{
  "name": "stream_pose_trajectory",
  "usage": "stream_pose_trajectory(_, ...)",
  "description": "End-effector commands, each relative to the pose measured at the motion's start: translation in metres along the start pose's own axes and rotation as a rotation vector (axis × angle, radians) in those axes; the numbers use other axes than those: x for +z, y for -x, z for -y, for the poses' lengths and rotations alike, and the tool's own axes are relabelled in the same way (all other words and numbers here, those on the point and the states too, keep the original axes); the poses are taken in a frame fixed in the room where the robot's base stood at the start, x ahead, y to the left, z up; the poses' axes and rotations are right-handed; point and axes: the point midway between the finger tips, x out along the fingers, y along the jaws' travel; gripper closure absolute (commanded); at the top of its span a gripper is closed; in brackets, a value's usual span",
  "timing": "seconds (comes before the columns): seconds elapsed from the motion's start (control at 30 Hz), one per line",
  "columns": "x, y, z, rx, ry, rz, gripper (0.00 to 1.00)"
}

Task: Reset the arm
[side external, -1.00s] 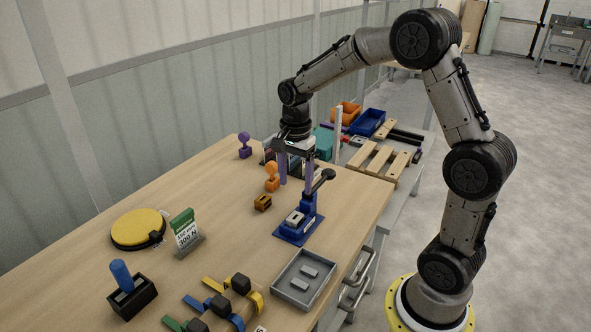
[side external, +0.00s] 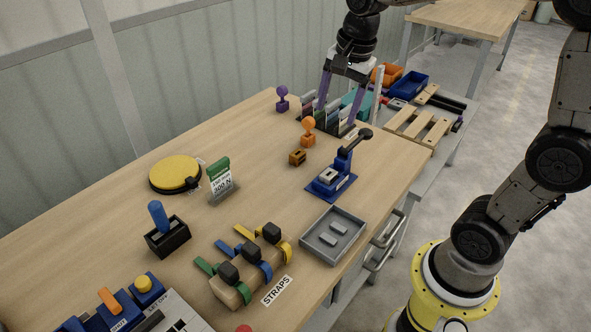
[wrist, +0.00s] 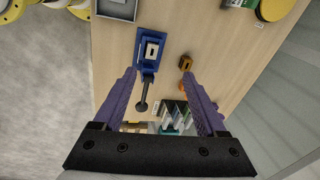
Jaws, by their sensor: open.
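My gripper (side external: 341,97) is open and empty, with two purple fingers pointing down above the far part of the wooden bench (side external: 110,215). In the wrist view its fingers (wrist: 156,80) are spread wide with nothing between them. The blue lever press (side external: 333,180) stands on the bench in front of the gripper and to its picture right. In the wrist view the press (wrist: 152,50) lies beyond the left fingertip. An orange knobbed piece (side external: 308,134) and a small brown block (side external: 297,157) are near the gripper. I cannot tell the exact height of the fingers.
A rack of upright cards (side external: 325,118) is just behind the fingers. A grey tray (side external: 333,236), straps on a wooden block (side external: 232,285), a yellow disc (side external: 176,172), a green sign (side external: 221,178) and a blue-handled holder (side external: 167,238) occupy the bench. Wooden slats (side external: 418,128) lie on a side table.

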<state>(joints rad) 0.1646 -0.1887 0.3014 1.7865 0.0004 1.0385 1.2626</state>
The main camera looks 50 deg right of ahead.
Motion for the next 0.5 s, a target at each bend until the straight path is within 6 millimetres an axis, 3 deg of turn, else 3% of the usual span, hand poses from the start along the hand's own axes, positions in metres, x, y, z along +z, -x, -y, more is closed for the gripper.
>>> stream_pose_trajectory(0.03,0.013,0.02,-0.013,-0.05,0.074,-0.011,0.26)
stream_pose_trajectory(0.1,0.028,0.037,-0.034,-0.101,0.196,-0.026,0.26)
stream_pose_trajectory(0.23,0.052,0.058,-0.076,-0.194,0.471,-0.068,0.26)
stream_pose_trajectory(0.4,0.073,0.055,-0.134,-0.27,0.895,-0.148,0.26)
stream_pose_trajectory(0.5,0.079,0.044,-0.154,-0.271,1.1,-0.183,0.26)
